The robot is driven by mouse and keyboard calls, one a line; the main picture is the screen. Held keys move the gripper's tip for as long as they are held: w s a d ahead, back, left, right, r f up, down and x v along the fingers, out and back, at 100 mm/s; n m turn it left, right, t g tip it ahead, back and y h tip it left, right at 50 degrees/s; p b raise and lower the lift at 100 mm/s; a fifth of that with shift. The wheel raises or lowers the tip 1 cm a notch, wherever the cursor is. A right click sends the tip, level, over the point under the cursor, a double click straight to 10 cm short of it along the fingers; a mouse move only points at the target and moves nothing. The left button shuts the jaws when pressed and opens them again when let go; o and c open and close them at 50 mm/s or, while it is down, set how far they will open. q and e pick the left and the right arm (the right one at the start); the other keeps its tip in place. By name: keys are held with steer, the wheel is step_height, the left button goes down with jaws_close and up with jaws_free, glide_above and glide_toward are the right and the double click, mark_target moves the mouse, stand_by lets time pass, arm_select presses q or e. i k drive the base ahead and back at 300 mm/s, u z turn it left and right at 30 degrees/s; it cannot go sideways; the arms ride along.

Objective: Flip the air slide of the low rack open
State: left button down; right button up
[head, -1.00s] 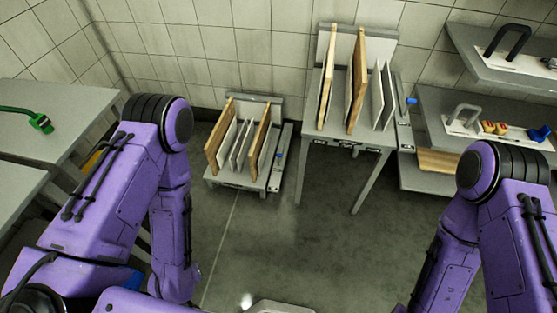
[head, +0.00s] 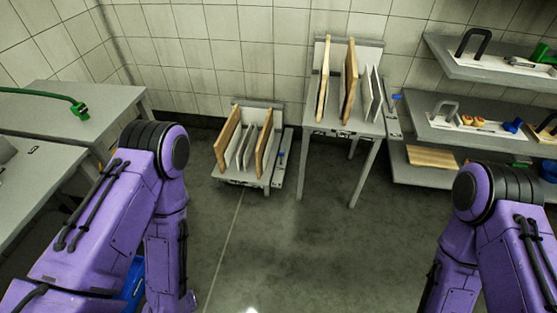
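The low rack (head: 241,180) stands on the floor against the back wall, left of the tall rack (head: 330,130). It holds several upright boards, wooden ones at the outer sides and paler ones between. A narrow grey strip with a small blue part, which looks like its air slide (head: 281,158), runs along its right side. The tall rack has a similar strip with a blue part (head: 397,98) on its right. How the low rack's slide is set is too small to tell. Both of my purple arms are bent at the sides; neither gripper is in view.
A grey table (head: 95,105) with a green hose tool (head: 79,109) is at the left. Grey shelves (head: 420,122) with handled tools and a wooden board (head: 431,157) are at the right. The floor (head: 300,240) between me and the racks is clear.

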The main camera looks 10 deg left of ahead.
mark_target(281, 154)
steer(key=z, duration=0.4)
steer(key=i, duration=1.4)
steer(key=z, duration=0.05)
